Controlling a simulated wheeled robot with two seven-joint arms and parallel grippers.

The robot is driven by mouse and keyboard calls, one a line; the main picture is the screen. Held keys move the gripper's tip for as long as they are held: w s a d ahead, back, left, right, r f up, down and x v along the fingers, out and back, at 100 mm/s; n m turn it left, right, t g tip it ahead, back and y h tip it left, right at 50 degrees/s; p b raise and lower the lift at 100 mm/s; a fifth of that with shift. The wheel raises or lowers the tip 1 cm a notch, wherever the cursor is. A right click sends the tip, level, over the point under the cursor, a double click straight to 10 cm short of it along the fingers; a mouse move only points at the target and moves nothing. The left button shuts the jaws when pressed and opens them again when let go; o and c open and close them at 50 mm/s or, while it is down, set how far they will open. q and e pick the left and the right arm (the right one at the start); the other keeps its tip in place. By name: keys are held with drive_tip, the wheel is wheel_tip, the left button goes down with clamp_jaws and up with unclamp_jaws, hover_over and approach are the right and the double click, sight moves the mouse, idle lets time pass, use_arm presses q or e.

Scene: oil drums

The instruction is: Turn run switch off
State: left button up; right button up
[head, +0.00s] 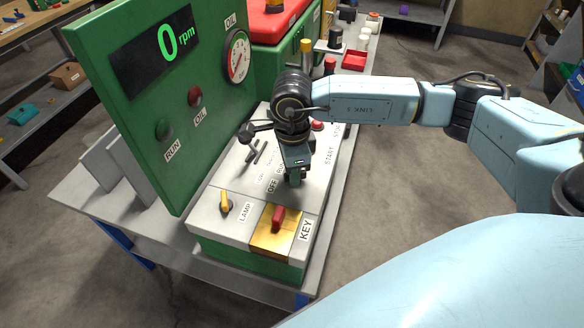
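The control panel (225,180) has a sloped grey top with OFF and RUN lettering beside my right gripper (293,178). The gripper reaches down from above, its tips at or just over the panel by that lettering. It covers the run switch, so I cannot see the switch's position or whether the tips touch it. I also cannot tell how far the fingers are apart. My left gripper is not in view. The display (160,40) on the green upright board reads 0 rpm. The RUN lamp (163,129) is green and looks dark.
A red key switch (278,216) sits on a yellow plate, near a yellow LAMP knob (226,203). A black lever (254,152) stands left of the gripper. A red button (317,126) is near the START label. Green equipment (283,58) stands behind. Floor at right is open.

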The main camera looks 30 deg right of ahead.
drive_tip(key=shift+r, duration=0.1)
wheel_tip(320, 180, up, 13)
idle(0.4)
idle(0.4)
